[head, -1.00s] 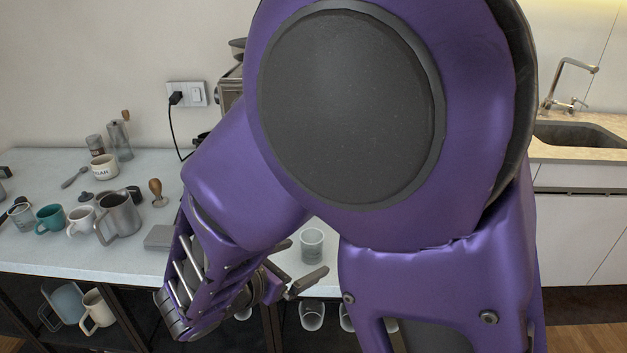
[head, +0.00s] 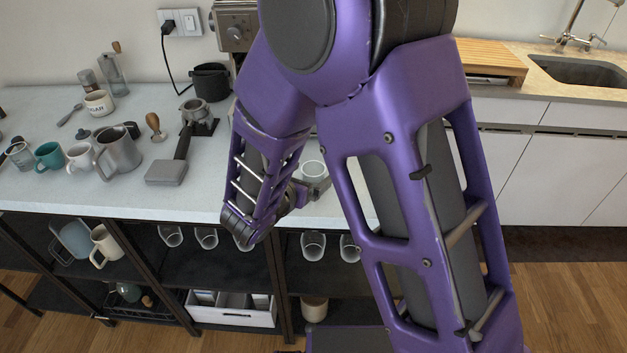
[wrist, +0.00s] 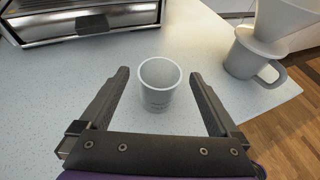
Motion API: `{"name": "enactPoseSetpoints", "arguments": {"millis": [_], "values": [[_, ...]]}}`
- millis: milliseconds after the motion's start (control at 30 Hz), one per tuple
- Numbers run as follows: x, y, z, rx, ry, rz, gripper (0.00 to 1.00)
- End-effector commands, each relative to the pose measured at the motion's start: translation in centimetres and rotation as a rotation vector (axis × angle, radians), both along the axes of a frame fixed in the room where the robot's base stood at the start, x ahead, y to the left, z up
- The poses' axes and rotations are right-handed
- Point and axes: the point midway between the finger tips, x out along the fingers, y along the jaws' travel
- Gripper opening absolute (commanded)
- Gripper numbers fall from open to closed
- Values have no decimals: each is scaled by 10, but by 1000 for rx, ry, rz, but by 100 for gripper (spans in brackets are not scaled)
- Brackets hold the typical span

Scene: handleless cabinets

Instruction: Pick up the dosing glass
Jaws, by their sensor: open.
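The dosing glass (wrist: 158,91) is a small clear cup with faint markings. It stands upright on the pale speckled countertop (wrist: 205,60). In the wrist view it is between and a little beyond the tips of my open gripper (wrist: 160,76), with a gap on each side and no contact visible. In the head view the glass (head: 313,170) shows near the counter's front edge, partly hidden by my gripper (head: 318,187). My arm hides part of the counter around it.
A white dripper on a mug (wrist: 255,55) stands to the right in the wrist view. A metal machine (wrist: 80,18) is at the back left. A portafilter (head: 180,150), a steel pitcher (head: 118,150) and mugs stand left on the counter. Glasses sit on the shelf below.

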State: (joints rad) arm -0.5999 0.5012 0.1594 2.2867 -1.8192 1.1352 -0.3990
Motion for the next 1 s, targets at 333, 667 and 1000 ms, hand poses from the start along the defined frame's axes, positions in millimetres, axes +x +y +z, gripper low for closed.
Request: {"name": "enactPoseSetpoints", "arguments": {"millis": [333,667,1000], "values": [[38,-18,-17,1,1,-2,97],[44,-20,-19,1,-1,-2,94],[43,-20,-19,0,0,-1,32]]}}
